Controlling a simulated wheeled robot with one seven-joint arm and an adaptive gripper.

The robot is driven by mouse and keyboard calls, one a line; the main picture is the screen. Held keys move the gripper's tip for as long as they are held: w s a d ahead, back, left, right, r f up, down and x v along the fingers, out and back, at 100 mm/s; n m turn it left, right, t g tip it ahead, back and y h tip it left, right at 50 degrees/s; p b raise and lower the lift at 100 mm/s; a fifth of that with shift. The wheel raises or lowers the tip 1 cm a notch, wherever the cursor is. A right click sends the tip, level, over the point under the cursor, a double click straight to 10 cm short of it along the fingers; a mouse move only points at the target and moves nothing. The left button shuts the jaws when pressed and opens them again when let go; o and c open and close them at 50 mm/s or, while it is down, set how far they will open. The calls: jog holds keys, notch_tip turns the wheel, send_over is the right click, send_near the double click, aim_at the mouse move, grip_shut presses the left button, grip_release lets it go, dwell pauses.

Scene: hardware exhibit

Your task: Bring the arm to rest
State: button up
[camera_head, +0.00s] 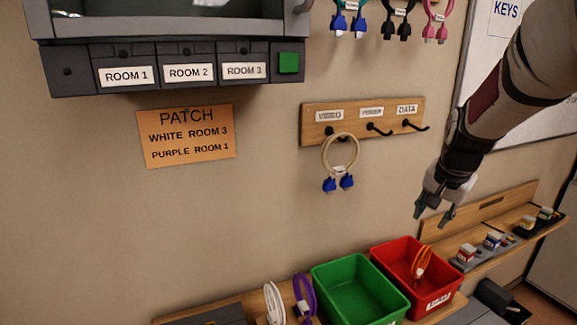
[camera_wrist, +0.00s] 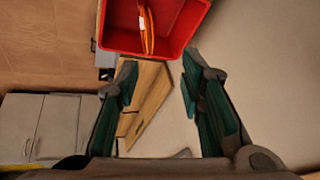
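My gripper (camera_head: 436,208) hangs from the arm at the right of the head view, pointing down, in the air in front of the wall. Its fingers are apart with nothing between them. In the wrist view, my gripper (camera_wrist: 157,95) is also open and empty. Beyond its fingertips there, the red bin (camera_wrist: 183,45) with an orange cable (camera_wrist: 147,28) shows at the top. In the head view, the red bin (camera_head: 382,247) stands below and left of my gripper, apart from it.
A green bin (camera_head: 345,316) stands beside the red bin, with white (camera_head: 273,303) and purple (camera_head: 303,297) cables to its left. A hook board (camera_head: 318,108) holds a cream cable (camera_head: 326,160) with blue plugs. A shelf (camera_head: 468,233) with small items lies right, near my gripper.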

jog(key=s+a+r+n+y, duration=0.2)
jog(key=s+a+r+n, duration=0.4)
jog(key=s+a, duration=0.65)
jog(key=s+a+n, duration=0.2)
jog(key=s, duration=0.5)
jog(key=s+a+n+t, duration=0.1)
jog(key=s+n, duration=0.1)
jog(key=s, duration=0.6)
jog(key=shift+s+a+r, duration=0.15)
jog(key=shift+a+r, duration=0.25)
jog(key=shift+r, duration=0.05)
